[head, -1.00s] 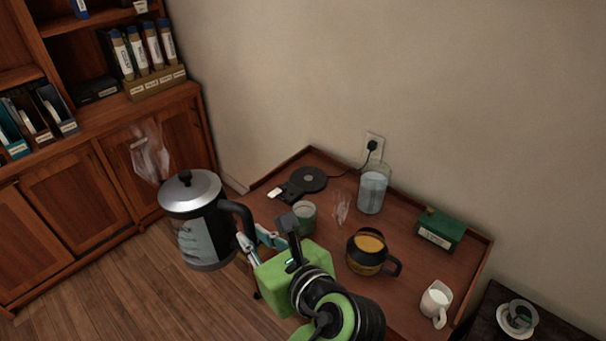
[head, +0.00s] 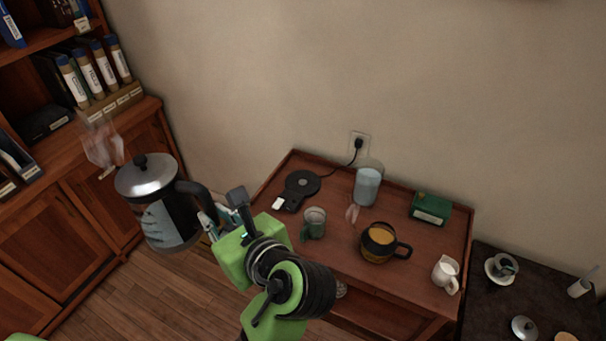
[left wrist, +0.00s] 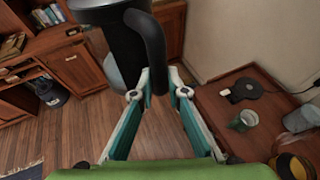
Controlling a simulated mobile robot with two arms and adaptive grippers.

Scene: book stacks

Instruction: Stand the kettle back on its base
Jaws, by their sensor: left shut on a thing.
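The kettle (head: 160,212) is a silver-lidded jug with a glass-like body and a dark handle. It is held in the air, left of the table, with steam above it. My left gripper (head: 207,222) is shut on its handle; the left wrist view shows the fingers (left wrist: 159,92) on either side of the handle (left wrist: 152,50). The kettle's base (head: 303,183), a black disc with a switch panel and cord, lies bare at the table's back left corner. It also shows in the left wrist view (left wrist: 243,91). My right gripper is not in view.
The wooden table (head: 338,250) has a raised rim. A green mug (head: 313,224) stands just in front of the base. A glass jar (head: 367,187), an amber pot (head: 379,244), a green box (head: 430,208) and a white jug (head: 446,272) stand farther right. A wooden cabinet (head: 50,250) is at left.

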